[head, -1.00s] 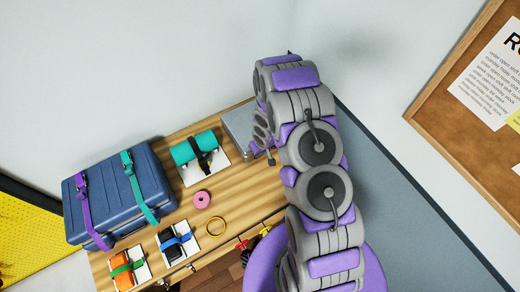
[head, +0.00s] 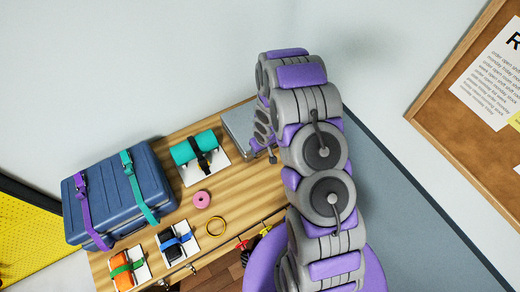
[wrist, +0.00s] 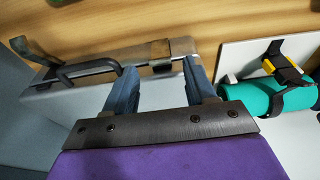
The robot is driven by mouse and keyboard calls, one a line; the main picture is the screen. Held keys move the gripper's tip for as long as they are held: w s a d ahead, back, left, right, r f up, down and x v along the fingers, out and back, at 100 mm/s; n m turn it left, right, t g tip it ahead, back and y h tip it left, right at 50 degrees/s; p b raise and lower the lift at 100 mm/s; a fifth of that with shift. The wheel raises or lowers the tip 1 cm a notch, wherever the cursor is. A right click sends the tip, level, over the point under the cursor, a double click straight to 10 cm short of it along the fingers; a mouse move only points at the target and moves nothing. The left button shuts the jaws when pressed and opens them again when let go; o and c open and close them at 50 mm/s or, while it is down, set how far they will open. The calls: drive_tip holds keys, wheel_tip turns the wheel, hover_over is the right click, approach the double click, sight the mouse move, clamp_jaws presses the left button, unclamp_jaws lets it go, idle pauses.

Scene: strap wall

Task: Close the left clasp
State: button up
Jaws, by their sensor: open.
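A grey metal case (head: 239,123) lies at the back right of the wooden table in the head view, partly hidden by my arm. In the wrist view the case (wrist: 75,100) shows a dark handle (wrist: 88,68) on its edge. One metal clasp (wrist: 35,50) sits left of the handle, its plate tilted up. Another clasp (wrist: 160,52) sits right of the handle, beyond and between my fingertips; I cannot tell whether it is fastened. My gripper (wrist: 159,68) is open and empty, its fingers over the case edge. In the head view it is mostly hidden by my arm.
A teal roll (head: 196,148) strapped on a white board stands close to the case. A blue suitcase (head: 122,190) with purple and teal straps fills the table's left. Pink tape (head: 201,199), a yellow ring (head: 216,226) and two small strapped boards lie in front.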

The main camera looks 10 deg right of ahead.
drive_tip(key=b+v, duration=0.1)
drive_tip(key=v, duration=1.3)
drive_tip(key=shift+s+r, duration=0.15)
drive_tip(key=shift+r, duration=0.25)
